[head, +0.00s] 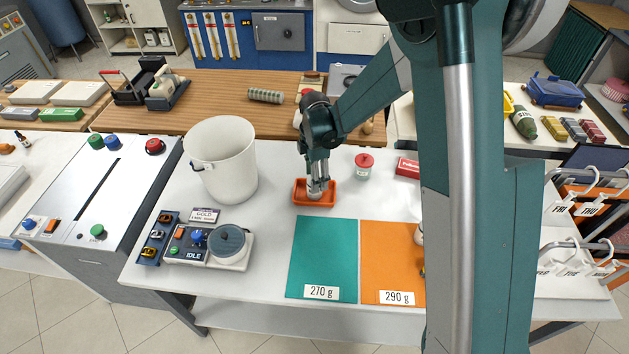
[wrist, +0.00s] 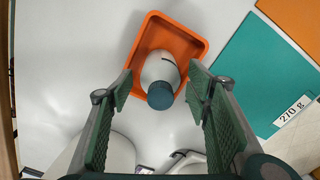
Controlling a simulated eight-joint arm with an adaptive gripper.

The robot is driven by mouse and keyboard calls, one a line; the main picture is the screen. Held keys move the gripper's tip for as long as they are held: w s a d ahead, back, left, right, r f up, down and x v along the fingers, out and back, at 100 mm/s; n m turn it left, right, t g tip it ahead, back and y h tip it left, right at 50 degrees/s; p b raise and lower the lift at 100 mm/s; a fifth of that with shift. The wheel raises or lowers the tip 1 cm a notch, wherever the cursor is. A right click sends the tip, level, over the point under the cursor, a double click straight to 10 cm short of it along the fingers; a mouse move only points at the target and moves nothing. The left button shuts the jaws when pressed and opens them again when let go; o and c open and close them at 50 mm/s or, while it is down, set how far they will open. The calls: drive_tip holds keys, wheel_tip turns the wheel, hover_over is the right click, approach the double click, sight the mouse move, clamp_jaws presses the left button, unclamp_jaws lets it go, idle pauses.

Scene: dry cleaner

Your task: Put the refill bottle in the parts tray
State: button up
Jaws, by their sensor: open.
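The refill bottle, white with a dark teal cap, is in the wrist view (wrist: 160,67), inside the orange parts tray (wrist: 195,37). The cap points toward my gripper; I cannot tell if the bottle stands or leans. In the head view the tray (head: 300,201) sits on the white table, behind the teal mat. My gripper (wrist: 160,88) is open, its two fingers apart on either side of the bottle, with visible gaps to it. In the head view my gripper (head: 318,184) is just above the tray and mostly hides the bottle.
A white bucket (head: 222,160) stands left of the tray. A jar with a red lid (head: 363,168) and a red box (head: 407,167) are to the right. The teal mat (head: 322,250) and orange mat (head: 390,255) lie in front. A device with a round grey lid (head: 230,243) is front left.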

wheel_tip(320, 180, up, 10)
drive_tip(key=shift+f, duration=0.15)
idle(0.3)
idle(0.8)
drive_tip(key=shift+s+d+r, duration=0.1)
drive_tip(key=shift+d+r, duration=0.15)
drive_tip(key=shift+r, duration=0.05)
drive_tip(key=s+d+r+m+t, duration=0.3)
drive_tip(key=s+d+r+m, duration=0.9)
drive_tip(key=d+r, duration=0.45)
drive_tip(key=s+d+m+t, duration=0.2)
drive_tip(key=s+d+m, duration=0.3)
drive_tip(key=s, duration=0.4)
drive_tip(key=s+d+r+m+t, duration=0.1)
drive_tip(key=s+d+m+t, duration=0.1)
drive_tip(key=s+d+m, duration=0.4)
drive_tip(key=s+d, duration=0.1)
drive_tip(key=s, duration=0.3)
drive_tip(key=shift+r, duration=0.3)
